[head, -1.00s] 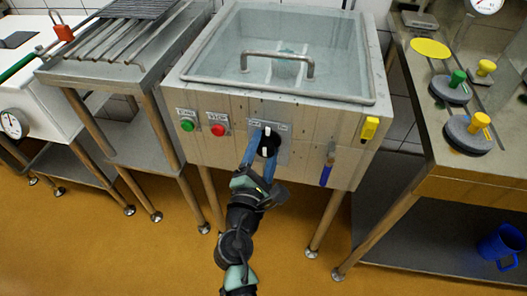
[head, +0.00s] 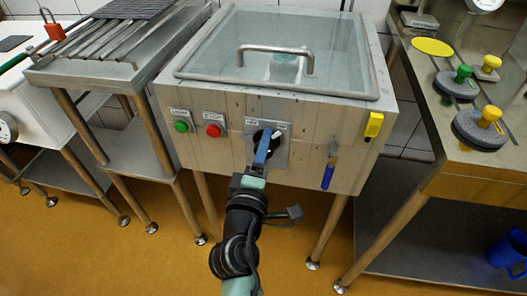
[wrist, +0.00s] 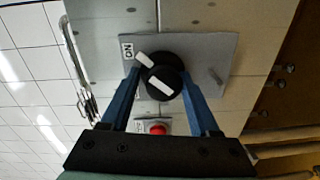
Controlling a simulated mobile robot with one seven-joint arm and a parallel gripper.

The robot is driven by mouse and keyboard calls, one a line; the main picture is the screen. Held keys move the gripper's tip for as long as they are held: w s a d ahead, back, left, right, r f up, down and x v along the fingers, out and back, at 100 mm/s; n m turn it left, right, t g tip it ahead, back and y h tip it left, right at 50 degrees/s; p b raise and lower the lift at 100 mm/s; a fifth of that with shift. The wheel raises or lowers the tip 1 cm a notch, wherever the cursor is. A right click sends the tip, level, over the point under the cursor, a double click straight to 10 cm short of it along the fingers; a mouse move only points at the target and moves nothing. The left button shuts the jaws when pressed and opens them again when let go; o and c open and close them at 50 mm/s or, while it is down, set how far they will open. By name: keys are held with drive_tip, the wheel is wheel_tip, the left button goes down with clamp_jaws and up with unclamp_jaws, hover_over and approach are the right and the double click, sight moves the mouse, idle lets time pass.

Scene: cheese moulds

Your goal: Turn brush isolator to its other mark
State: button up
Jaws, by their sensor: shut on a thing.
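The brush isolator is a black round knob (head: 271,139) with a white pointer, on a grey plate (head: 282,157) on the front of the wooden-fronted basin unit. In the head view its pointer slants up to the right, towards the right-hand label. In the wrist view the knob (wrist: 169,72) has white marks slanting towards the ON label (wrist: 127,50) at the plate's corner. My gripper (head: 264,148) is shut on the knob, its blue fingers on either side of it in the wrist view (wrist: 160,95). The fingers hide part of the knob and plate in the head view.
A green button (head: 181,127) and a red button (head: 213,131) sit left of the plate. A blue-handled valve (head: 328,175) and a yellow box (head: 373,125) are to the right. A lidded glass-topped basin (head: 275,75) is above.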

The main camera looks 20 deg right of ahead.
drive_tip(key=shift+s+d+f+m, duration=0.1)
drive_tip(key=shift+f+m, duration=0.2)
drive_tip(key=shift+f, duration=0.25)
drive_tip(key=o, duration=1.2)
drive_tip(key=shift+r, duration=0.2)
drive_tip(key=v, duration=1.2)
drive_tip(key=shift+s+a+r, duration=0.1)
drive_tip(key=shift+s+a, duration=0.15)
drive_tip(key=shift+a, duration=0.05)
